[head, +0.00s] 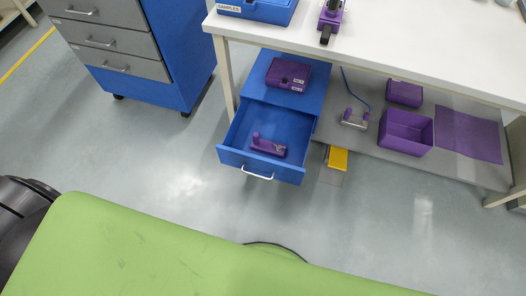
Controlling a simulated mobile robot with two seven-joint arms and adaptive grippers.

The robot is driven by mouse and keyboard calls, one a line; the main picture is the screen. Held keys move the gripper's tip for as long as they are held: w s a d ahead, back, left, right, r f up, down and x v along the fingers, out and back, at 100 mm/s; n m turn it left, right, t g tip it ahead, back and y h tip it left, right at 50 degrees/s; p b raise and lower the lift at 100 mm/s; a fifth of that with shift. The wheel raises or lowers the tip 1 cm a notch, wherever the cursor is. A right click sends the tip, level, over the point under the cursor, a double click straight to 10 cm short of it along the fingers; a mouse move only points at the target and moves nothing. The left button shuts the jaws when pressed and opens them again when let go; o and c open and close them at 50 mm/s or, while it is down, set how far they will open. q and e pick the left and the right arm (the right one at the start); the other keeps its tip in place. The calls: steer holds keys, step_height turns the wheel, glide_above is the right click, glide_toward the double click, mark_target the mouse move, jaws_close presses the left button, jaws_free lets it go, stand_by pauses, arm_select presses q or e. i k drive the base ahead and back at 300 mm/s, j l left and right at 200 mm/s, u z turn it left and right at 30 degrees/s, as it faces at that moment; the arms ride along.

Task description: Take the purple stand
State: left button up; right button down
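A small purple stand-like piece (268,147) with a raised left end and a greyish part at its right lies inside the open blue drawer (232,158). The drawer is pulled out from a blue cabinet under the white table, and its pale handle faces me. Several other things here are purple too, so I cannot be fully sure that this piece is the stand. Neither of my grippers is in view.
A purple box (288,75) sits on the blue cabinet. The white table (400,45) overhangs a grey shelf (372,155) with purple bins (405,132), a purple mat (468,134) and a cabled device (355,118). A yellow pedal (338,158) is beside the drawer. Floor before the drawer is clear.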

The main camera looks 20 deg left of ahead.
mark_target(258, 144)
steer(key=i+l+z, duration=0.2)
steer(key=l, duration=0.15)
steer(key=i+l+z, duration=0.15)
steer(key=l, duration=0.2)
steer(key=i+l+z, duration=0.2)
steer(key=l, duration=0.15)
steer(key=k, duration=0.05)
